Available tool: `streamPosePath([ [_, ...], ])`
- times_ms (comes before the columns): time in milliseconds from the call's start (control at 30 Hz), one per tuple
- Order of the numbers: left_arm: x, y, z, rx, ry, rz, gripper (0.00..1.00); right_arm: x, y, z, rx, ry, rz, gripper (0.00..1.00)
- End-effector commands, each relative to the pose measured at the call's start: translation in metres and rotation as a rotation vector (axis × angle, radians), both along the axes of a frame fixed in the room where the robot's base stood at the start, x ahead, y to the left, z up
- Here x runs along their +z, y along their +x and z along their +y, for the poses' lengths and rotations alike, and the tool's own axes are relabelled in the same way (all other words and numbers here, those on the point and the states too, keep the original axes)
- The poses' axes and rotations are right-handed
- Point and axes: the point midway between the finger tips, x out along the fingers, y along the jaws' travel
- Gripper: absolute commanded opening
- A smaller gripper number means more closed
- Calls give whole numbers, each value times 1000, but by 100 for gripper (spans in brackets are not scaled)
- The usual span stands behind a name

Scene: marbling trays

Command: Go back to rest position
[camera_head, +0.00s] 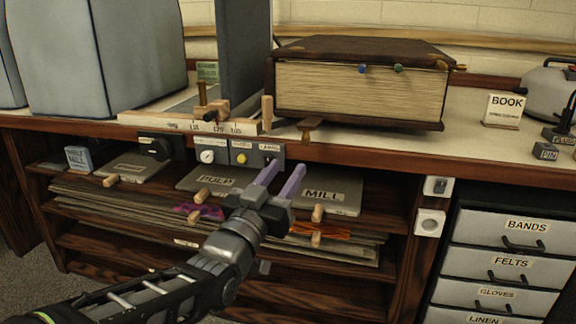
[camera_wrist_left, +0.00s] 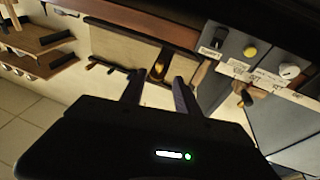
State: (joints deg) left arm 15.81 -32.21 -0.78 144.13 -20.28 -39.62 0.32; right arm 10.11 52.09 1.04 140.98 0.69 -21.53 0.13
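My left gripper (camera_head: 284,172) is in front of the bench in the head view, its two purple fingers apart with nothing seen between them. Its fingertips lie in front of the small control panel (camera_head: 240,153) and the MILL board (camera_head: 335,195); I cannot tell whether they touch anything. In the left wrist view the dark fingers (camera_wrist_left: 158,84) stand apart, with a brass-coloured piece (camera_wrist_left: 157,68) showing beyond the gap. My right gripper is in neither view.
A thick book (camera_head: 360,92) and a grey box (camera_head: 95,55) stand on the bench top. Shelves below hold boards and sheets (camera_head: 120,213) with protruding wooden handles. A labelled drawer unit (camera_head: 505,264) stands at the right. Dark floor shows at lower left.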

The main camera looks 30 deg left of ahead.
Motion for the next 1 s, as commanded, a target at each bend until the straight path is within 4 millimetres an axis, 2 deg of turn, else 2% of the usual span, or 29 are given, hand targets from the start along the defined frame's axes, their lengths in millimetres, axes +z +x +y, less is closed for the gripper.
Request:
streamPosePath([
  [433,-1,1,0,0,-1,6,38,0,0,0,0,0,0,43],
  [567,-17,5,6,15,-52,62,38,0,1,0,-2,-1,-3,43],
  [667,-52,21,4,5,-106,149,38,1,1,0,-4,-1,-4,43],
  [767,-105,41,-7,-18,-172,276,38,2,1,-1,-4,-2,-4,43],
  [867,-175,58,-27,-51,-245,439,38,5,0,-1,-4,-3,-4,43],
  [900,-206,61,-38,-65,-275,511,38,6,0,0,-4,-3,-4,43],
  [967,-253,63,-56,-87,-317,621,38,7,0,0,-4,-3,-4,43],
  [1000,-284,61,-69,-103,-343,695,38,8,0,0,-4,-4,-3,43],
])
